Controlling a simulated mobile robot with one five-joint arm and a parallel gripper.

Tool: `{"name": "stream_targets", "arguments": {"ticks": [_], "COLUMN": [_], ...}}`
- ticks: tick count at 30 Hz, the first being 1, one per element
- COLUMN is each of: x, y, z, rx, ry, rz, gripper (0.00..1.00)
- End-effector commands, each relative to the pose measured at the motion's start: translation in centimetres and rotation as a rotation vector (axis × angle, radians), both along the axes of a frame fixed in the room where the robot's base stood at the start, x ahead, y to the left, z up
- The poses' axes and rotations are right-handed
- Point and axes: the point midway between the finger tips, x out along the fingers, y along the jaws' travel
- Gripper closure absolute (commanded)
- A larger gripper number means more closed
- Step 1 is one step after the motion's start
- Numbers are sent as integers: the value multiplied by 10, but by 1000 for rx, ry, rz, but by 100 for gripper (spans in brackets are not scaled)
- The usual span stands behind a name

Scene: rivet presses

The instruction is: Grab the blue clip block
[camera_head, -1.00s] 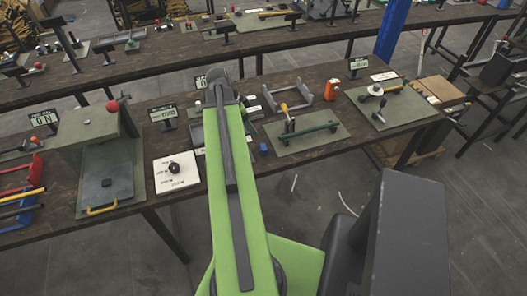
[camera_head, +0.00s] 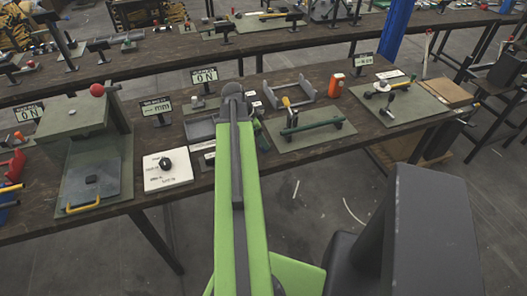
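I cannot see the blue clip block at this moment. My green arm (camera_head: 239,190) stands across the middle of the picture and covers part of the bench. The arm's grey upper joint (camera_head: 234,98) shows above the near bench. My gripper is not visible; it is beyond or behind the arm.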

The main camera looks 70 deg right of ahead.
Motion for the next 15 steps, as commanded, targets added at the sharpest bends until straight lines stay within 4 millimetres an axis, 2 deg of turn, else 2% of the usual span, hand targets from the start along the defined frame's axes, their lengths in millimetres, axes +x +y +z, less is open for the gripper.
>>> {"name": "stream_targets", "arguments": {"ticks": [1,5,12,15], "x": [-3,-9,-10,-11], "y": [0,-4,-5,-5], "z": [-18,-36,-34,-33], "rx": [0,0,0,0], "ry": [0,0,0,0], "rz": [-1,-1,0,0], "gripper": [34,34,34,45]}}
